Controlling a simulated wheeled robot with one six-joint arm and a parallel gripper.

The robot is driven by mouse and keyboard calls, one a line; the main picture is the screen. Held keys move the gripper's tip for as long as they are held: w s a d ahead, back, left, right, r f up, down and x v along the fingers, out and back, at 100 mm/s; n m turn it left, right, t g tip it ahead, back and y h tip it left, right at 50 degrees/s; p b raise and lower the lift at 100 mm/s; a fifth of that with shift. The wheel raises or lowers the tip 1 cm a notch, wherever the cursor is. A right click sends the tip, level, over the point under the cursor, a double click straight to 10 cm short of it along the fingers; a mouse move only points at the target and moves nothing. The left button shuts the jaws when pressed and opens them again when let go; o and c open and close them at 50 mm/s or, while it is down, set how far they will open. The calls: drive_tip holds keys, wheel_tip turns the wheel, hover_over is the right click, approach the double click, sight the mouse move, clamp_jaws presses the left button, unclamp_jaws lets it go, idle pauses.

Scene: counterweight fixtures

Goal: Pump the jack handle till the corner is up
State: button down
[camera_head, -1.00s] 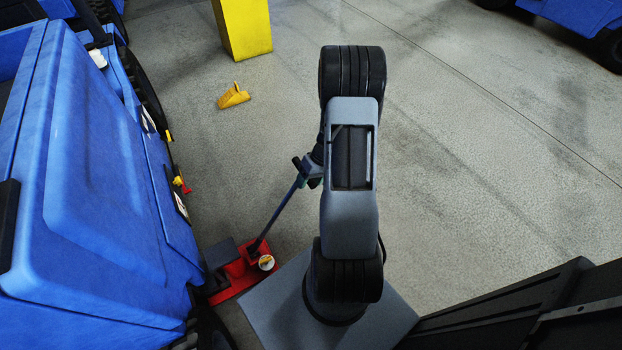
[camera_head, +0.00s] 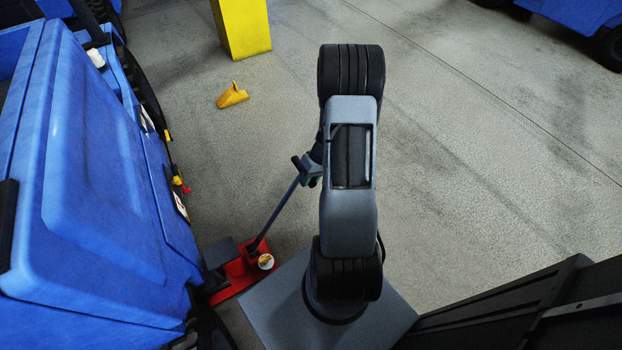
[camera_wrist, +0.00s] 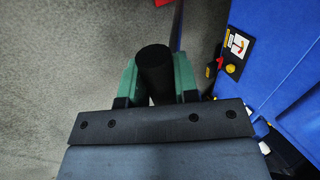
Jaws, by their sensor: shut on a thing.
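The red jack (camera_head: 238,275) sits on the floor against the side of the blue vehicle (camera_head: 100,170), partly under it. Its dark blue handle (camera_head: 277,216) slants up to the right from the jack toward my gripper (camera_head: 306,170). In the wrist view, my gripper (camera_wrist: 156,82) has its green fingers closed on both sides of the handle's black end grip (camera_wrist: 154,62). My arm hides part of the gripper in the head view. I cannot tell how high the vehicle's corner is.
A yellow wheel chock (camera_head: 233,95) lies on the open floor near a yellow post (camera_head: 242,28). Another blue vehicle (camera_head: 575,18) stands at the upper right. The floor to the right is clear. A red and yellow fitting (camera_wrist: 231,68) is on the vehicle's side.

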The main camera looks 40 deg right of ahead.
drive_tip(key=s+d+f+y+b, duration=0.1)
drive_tip(key=d+f+y+b, duration=0.2)
drive_tip(key=d+f+b, duration=0.5)
drive_tip(key=shift+d, duration=0.25)
drive_tip(key=shift+s, duration=0.1)
drive_tip(key=d+f+y+b, duration=0.2)
drive_tip(key=d+f+b, duration=0.4)
drive_tip(key=f+b, duration=0.4)
drive_tip(key=shift+s+d+t+y+b, duration=0.25)
drive_tip(key=shift+s+t+y+b, duration=0.05)
drive_tip(key=shift+s+t+y, duration=0.15)
drive_tip(key=shift+r, duration=0.1)
